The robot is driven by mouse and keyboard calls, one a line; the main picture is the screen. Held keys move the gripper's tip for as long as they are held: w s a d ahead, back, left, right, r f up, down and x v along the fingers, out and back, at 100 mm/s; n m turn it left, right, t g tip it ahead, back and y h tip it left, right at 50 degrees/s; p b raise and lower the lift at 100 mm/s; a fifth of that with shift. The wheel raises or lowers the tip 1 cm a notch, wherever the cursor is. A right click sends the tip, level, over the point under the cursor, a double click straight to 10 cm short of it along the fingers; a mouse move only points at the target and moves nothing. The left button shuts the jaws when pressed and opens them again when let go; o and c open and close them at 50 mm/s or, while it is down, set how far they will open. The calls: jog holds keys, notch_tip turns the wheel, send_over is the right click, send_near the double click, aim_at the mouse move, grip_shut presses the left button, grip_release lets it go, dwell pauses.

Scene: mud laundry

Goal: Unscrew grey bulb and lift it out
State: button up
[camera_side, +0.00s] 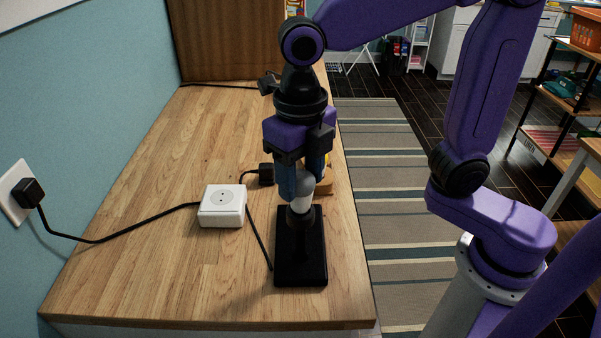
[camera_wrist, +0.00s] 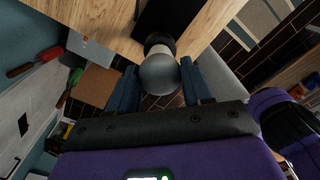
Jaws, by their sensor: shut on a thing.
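The grey bulb (camera_side: 303,187) sits upright at the top of a black stand with a rectangular base (camera_side: 288,270) on the wooden worktop. My gripper (camera_side: 304,185) points straight down over it and is shut on the bulb, with the blue fingers on either side of the glass. In the wrist view the round grey bulb (camera_wrist: 159,75) lies between the two blue fingers of my gripper (camera_wrist: 158,84). Its pale neck meets the dark socket (camera_wrist: 160,40). I cannot tell how far the thread is engaged.
A white socket box (camera_side: 222,206) stands left of the stand, with a black cable to the wall plug (camera_side: 28,192). A black plug (camera_side: 266,174) lies behind. A yellowish object (camera_side: 325,181) is partly hidden behind my gripper.

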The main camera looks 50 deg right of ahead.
jog(key=shift+n, duration=1)
jog(key=shift+r, duration=1.15)
jog(key=shift+r, duration=0.75)
jog(key=shift+r, duration=1.55)
jog(key=shift+r, duration=0.2)
jog(key=shift+r, duration=0.6)
